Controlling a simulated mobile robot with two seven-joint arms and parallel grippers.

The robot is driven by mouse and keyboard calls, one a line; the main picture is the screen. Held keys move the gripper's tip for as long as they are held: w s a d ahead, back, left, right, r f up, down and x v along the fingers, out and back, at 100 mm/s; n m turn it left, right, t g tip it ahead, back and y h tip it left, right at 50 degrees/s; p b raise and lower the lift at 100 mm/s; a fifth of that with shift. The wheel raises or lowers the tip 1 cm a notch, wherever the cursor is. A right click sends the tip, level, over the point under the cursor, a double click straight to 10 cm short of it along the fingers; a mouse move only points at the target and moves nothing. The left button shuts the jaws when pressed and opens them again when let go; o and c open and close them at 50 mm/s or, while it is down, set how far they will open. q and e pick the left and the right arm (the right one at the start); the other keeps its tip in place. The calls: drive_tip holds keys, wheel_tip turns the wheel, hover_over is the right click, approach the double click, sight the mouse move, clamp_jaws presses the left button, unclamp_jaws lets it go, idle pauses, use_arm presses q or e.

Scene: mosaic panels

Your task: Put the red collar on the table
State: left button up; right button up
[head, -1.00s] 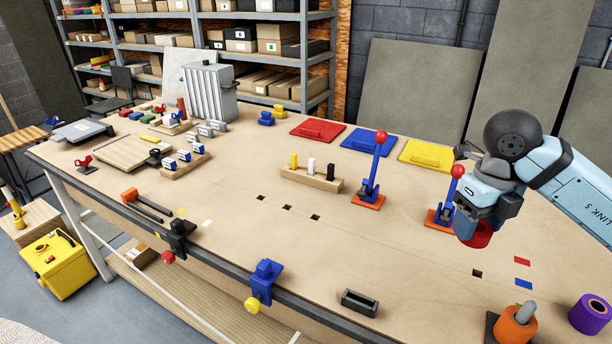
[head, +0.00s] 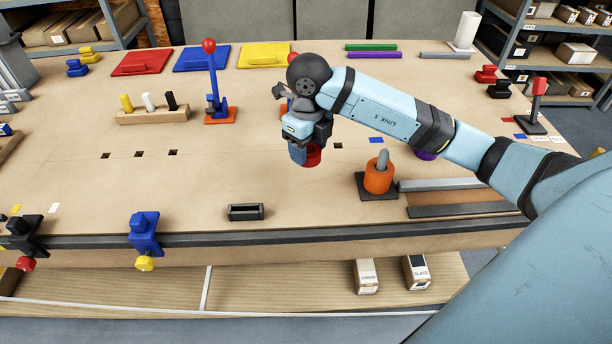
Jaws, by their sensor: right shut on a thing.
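The red collar (head: 313,156) shows at the tip of my right gripper (head: 304,154), over the middle of the wooden table (head: 240,185). The gripper points down and is shut on the collar. The wrist and fingers hide part of the collar. Whether its underside touches the tabletop I cannot tell. An orange collar (head: 378,178) sits on a grey peg with a dark base, to the right of the gripper. My left gripper is not in view.
A purple collar (head: 425,154) is partly behind my arm. A black holder (head: 245,212) lies near the front edge. Bare tabletop lies left of the gripper.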

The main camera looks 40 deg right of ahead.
sight(308, 189)
wheel_tip(308, 189, down, 9)
drive_tip(key=shift+f+p, duration=0.1)
drive_tip(key=shift+p, duration=0.2)
drive_tip(key=shift+f, duration=0.3)
drive_tip(key=shift+f, duration=0.2)
drive_tip(key=o, duration=1.1)
drive_tip(key=shift+o, duration=0.2)
drive_tip(key=shift+r, duration=0.15)
